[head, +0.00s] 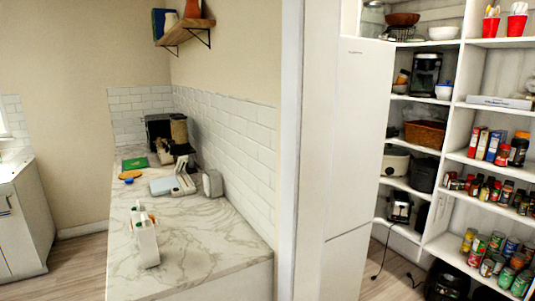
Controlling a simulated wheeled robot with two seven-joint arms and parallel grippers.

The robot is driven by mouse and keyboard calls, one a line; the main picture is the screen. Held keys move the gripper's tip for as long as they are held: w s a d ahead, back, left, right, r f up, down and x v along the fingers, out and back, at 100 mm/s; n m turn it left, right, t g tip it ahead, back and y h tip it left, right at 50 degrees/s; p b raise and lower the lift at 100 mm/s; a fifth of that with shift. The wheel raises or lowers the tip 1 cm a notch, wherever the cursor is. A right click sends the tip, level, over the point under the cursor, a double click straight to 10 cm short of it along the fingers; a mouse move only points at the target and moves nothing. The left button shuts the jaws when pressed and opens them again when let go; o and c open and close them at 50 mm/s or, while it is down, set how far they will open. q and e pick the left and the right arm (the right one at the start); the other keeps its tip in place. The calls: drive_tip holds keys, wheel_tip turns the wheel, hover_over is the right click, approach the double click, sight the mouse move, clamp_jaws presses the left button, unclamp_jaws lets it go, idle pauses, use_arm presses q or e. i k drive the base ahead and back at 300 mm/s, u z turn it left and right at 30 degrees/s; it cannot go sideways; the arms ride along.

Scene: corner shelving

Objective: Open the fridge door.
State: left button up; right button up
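The fridge (357,140) is the tall white panel right of the wall edge, with small dark lettering near its top. A thin slanted seam splits its face into a tall upper part and a lower part (346,265). I see no handle standing out on it. The face looks flat, and I see no opening into its inside. Its bottom is cut off by the picture edge. Neither of my grippers is in the head view.
Corner shelving (450,128) with jars, cans and appliances stands right of the fridge. A black cord (383,252) hangs to the wooden floor (397,280) there. A marble counter (200,245) with several items lies left, beyond the wall edge (290,150).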

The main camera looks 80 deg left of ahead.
sight(366, 68)
drive_tip(key=u, duration=1.25)
drive_tip(key=i, duration=3.05)
drive_tip(key=u, duration=1.75)
